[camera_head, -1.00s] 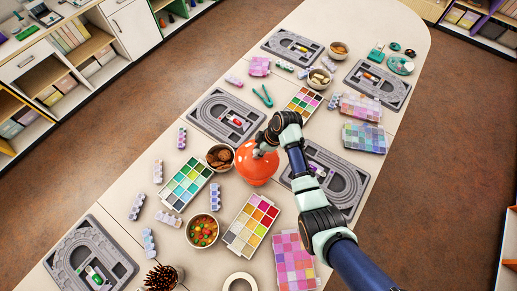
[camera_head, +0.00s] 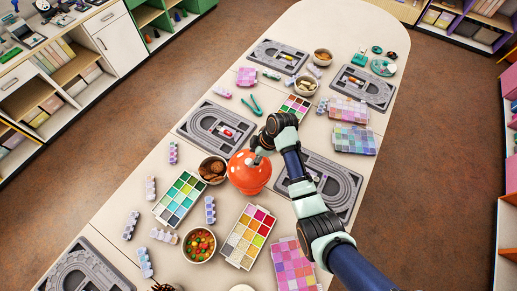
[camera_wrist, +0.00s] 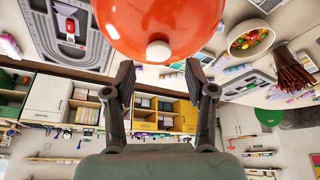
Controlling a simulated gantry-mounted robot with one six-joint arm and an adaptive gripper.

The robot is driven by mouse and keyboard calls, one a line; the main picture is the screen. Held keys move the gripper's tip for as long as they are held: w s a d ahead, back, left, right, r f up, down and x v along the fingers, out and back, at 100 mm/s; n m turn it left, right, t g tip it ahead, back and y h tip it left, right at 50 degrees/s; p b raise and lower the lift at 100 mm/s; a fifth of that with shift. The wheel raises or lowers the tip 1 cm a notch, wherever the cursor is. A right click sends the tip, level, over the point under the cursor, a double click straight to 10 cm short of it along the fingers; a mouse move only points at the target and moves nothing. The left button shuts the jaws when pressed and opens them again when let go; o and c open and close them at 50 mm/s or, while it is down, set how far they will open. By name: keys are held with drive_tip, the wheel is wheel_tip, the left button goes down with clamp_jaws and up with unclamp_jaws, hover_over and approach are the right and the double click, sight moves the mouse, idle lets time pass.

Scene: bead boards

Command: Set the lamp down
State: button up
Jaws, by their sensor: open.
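The lamp (camera_head: 247,175) is orange, with a rounded cap with pale spots, and stands among the trays on the table. My gripper (camera_head: 258,157) is at the upper right of its cap in the head view, and my wrist hides part of that side. In the wrist view the lamp (camera_wrist: 165,22) fills the top middle, with a round white knob (camera_wrist: 158,50) facing my gripper (camera_wrist: 158,72). The two fingers are spread, one on each side below the knob, with a visible gap between them.
A bowl of brown pieces (camera_head: 212,170) is close on the lamp's left. A grey bead board (camera_head: 338,190) lies to its right under my arm. A warm-coloured bead tray (camera_head: 247,236) is below it. The table (camera_head: 220,207) has only narrow bare gaps around the lamp.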

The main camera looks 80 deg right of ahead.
drive_tip(key=v, duration=0.8)
drive_tip(key=shift+s+r, duration=0.15)
drive_tip(key=shift+r, duration=0.1)
